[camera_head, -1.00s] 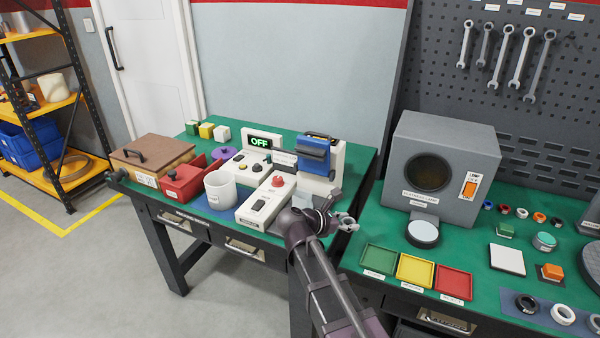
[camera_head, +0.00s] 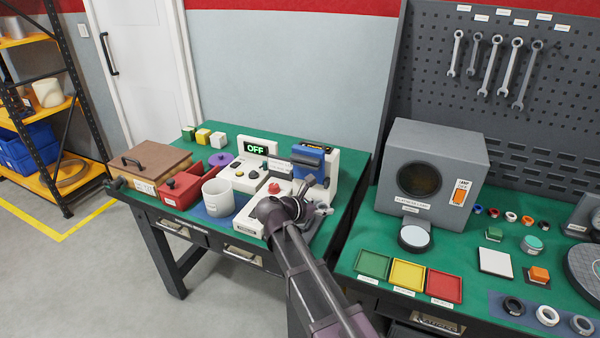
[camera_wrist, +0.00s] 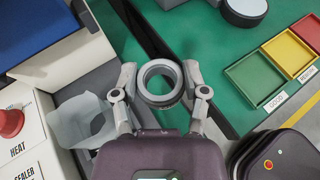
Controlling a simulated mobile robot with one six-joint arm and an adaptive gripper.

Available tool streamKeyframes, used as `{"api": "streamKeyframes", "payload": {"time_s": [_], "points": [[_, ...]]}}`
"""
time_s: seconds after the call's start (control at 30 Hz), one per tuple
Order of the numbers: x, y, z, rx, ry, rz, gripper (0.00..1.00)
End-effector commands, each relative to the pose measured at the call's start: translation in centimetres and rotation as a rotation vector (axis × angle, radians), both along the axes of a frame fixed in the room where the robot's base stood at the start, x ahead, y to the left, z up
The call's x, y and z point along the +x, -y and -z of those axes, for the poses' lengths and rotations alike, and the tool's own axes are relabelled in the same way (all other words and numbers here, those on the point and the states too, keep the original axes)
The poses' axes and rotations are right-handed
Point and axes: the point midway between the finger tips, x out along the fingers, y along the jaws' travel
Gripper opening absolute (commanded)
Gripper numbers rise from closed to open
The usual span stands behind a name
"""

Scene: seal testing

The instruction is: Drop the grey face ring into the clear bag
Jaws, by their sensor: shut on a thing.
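My gripper (camera_wrist: 160,84) is shut on the grey face ring (camera_wrist: 160,101), which sits between the two fingertips in the wrist view with its hole facing the camera. In the head view my gripper (camera_head: 322,209) is over the right front part of the left bench. The clear bag (camera_wrist: 75,118) is a pale translucent pouch to the left of the ring in the wrist view, beside and partly behind the left finger. The ring is apart from the bag's mouth. In the head view my arm hides most or all of the bag.
The white sealer with a red knob (camera_wrist: 10,122) and the blue-topped machine (camera_head: 308,160) stand close by the bag. A white cup (camera_head: 217,197) is left of my arm. Green, yellow and red trays (camera_head: 407,274) lie on the right bench. A gap separates the benches.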

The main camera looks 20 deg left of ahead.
Motion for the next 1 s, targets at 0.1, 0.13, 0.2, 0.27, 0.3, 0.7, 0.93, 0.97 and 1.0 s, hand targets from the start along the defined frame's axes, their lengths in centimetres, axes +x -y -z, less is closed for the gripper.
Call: {"api": "streamKeyframes", "payload": {"time_s": [0.1,0.13,0.2,0.27,0.3,0.7,0.93,0.97,1.0], "points": [[1.2,-3.1,-2.6,0.001,0.001,-0.049,0.10],[1.4,-3.8,-3.0,0.000,0.001,-0.061,0.10],[1.9,-5.2,-3.9,0.000,0.001,-0.087,0.10],[2.2,-6.2,-4.5,-0.001,0.001,-0.104,0.10],[2.4,-6.9,-4.8,0.000,0.001,-0.116,0.10],[2.8,-8.7,-5.6,-0.001,0.002,-0.152,0.10],[2.8,-8.6,-5.5,-0.001,0.002,-0.150,0.10],[2.8,-8.6,-5.5,-0.001,0.002,-0.150,0.10],[2.8,-8.6,-5.4,-0.001,0.002,-0.150,0.10]]}}
